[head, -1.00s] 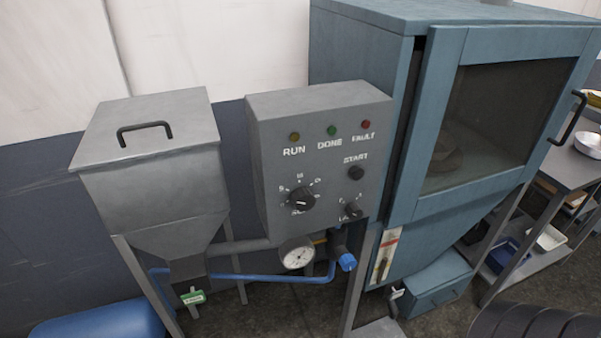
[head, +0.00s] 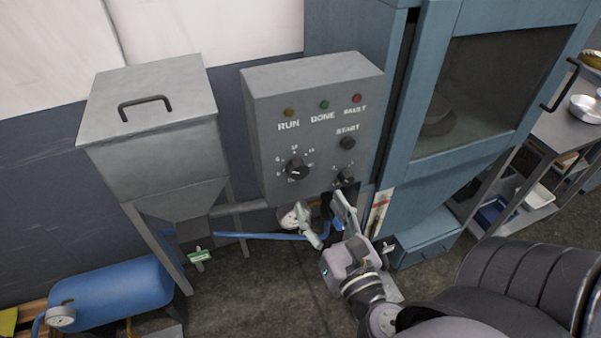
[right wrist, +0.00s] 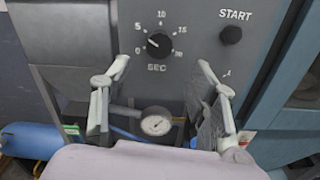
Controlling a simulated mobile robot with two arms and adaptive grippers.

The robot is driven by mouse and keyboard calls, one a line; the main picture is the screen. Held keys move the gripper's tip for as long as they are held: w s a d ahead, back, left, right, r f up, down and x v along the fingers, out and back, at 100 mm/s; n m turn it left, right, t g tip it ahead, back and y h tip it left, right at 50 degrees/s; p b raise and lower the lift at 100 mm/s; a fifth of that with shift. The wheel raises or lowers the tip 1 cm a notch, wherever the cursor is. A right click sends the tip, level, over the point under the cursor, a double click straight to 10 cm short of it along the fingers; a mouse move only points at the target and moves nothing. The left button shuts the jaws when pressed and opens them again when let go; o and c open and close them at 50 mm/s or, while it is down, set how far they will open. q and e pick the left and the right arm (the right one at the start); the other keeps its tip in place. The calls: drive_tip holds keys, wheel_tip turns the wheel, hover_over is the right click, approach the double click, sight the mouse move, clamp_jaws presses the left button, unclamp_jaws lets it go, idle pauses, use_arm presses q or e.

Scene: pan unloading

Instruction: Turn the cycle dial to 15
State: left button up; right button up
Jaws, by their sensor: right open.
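The cycle dial (head: 297,168) is a round black knob on the grey control box (head: 262,120), with a printed scale around it. In the right wrist view the dial (right wrist: 158,44) has numbers 0, 5, 10 and 15 and the word SEC below. A small white mark shows on its left side, seemingly towards 5, but is too small to read exactly. My right gripper (head: 321,205) is open and empty, below and in front of the box. In the right wrist view its fingertips (right wrist: 162,64) stand wide apart, with the dial beyond them. My left gripper is out of view.
The START button (head: 347,143) and a smaller knob (head: 345,177) sit right of the dial. A pressure gauge (right wrist: 156,122) and blue pipe are below. A grey hopper (head: 150,130) stands left, a blue cabinet (head: 400,200) right.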

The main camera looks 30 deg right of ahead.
sight(300, 173)
drive_tip(key=p+x, duration=0.1)
drive_tip(key=x, duration=0.8)
drive_tip(key=shift+w, duration=0.4)
drive_tip(key=shift+w+d, duration=0.1)
drive_tip(key=shift+w, duration=0.45)
drive_tip(key=shift+c, duration=0.4)
drive_tip(key=c, duration=1.1)
